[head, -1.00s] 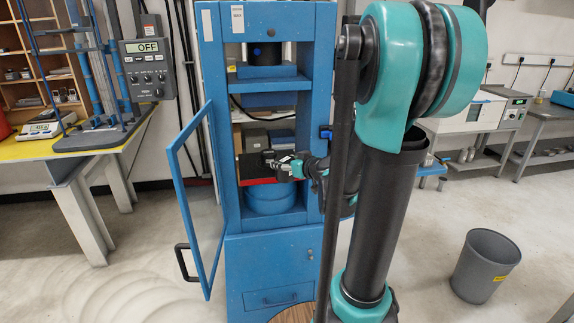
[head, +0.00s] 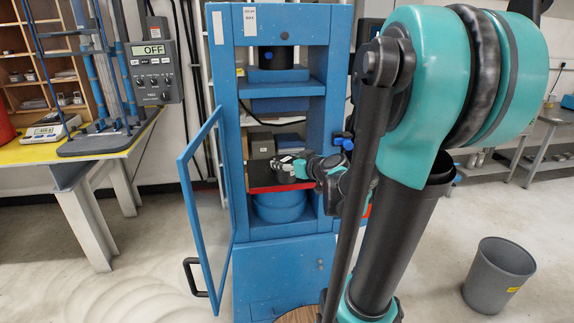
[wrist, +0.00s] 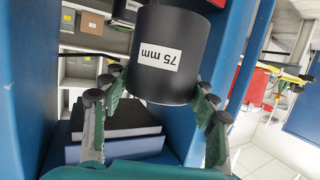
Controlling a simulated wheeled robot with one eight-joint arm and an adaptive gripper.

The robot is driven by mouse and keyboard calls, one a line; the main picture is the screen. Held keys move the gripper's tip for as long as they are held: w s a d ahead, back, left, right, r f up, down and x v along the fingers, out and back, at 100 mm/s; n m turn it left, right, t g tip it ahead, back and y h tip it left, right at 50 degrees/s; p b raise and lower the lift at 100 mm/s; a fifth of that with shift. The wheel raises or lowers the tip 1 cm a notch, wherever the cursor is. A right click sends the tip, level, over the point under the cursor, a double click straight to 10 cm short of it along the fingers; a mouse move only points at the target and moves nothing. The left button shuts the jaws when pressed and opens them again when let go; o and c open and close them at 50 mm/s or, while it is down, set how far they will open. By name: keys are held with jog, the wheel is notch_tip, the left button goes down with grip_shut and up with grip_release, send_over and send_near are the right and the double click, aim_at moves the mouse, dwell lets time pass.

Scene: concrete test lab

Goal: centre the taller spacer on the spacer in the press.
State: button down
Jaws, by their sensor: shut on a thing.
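A dark cylinder with a white "75 mm" label, the taller spacer (wrist: 175,25), fills the upper middle of the wrist view, with its label upside down. My gripper (wrist: 158,85) has its fingers on both sides of it and is shut on it. In the head view my gripper (head: 290,168) is inside the opening of the blue press (head: 244,235), over the dark, red-edged plate (head: 262,188). The held spacer is too small and dark there to outline surely.
The press door (head: 207,205) stands open on the left. Blue columns flank the opening closely. A yellow-topped bench (head: 35,152) is at left, a grey bin (head: 498,275) at right.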

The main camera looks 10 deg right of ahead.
jog(key=shift+w, duration=9.15)
jog(key=shift+f, duration=0.35)
jog(key=shift+s+f, duration=0.1)
jog(key=shift+f, duration=0.3)
jog(key=c, duration=0.7)
grip_release()
jog(key=o, duration=0.3)
jog(key=shift+f, duration=0.1)
jog(key=shift+s, duration=0.1)
jog(key=v, duration=0.8)
